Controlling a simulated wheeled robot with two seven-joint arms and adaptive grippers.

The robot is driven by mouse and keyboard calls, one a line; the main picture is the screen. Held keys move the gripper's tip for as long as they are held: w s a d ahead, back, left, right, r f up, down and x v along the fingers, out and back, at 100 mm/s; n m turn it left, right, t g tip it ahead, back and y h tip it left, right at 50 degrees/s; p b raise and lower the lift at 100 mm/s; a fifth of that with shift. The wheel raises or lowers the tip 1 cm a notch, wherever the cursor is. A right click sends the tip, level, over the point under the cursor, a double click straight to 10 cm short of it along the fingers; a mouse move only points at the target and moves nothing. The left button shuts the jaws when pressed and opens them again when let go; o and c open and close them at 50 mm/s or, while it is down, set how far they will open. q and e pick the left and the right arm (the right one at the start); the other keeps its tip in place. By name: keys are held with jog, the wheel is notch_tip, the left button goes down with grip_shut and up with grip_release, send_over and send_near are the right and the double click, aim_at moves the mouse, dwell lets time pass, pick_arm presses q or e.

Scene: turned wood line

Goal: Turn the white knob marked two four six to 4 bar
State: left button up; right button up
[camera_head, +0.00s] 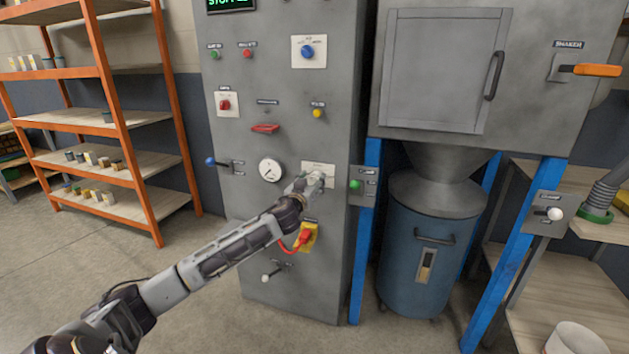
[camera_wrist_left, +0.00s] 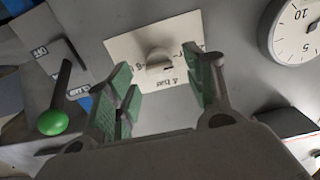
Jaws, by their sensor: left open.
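In the head view the plate (camera_head: 312,166) is on the grey cabinet front, and my gripper covers most of the knob. My left gripper (camera_head: 316,180) is open in front of the plate. In the left wrist view its green-padded fingers (camera_wrist_left: 165,82) stand either side of the knob, with a gap on both sides. Whether the knob lies fully between the pads is unclear. My right gripper is not in view.
A round gauge (camera_head: 270,170) is left of the plate. A green-ended lever (camera_head: 355,185) is close on the right. A red handle on a yellow plate (camera_head: 308,237) is just below my wrist. A blue-ended lever (camera_head: 211,161) is farther left.

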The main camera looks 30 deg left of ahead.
aim_at(316, 176)
pick_arm(q)
jog(key=shift+x, duration=1.25)
jog(key=shift+c, duration=0.3)
jog(key=c, duration=1)
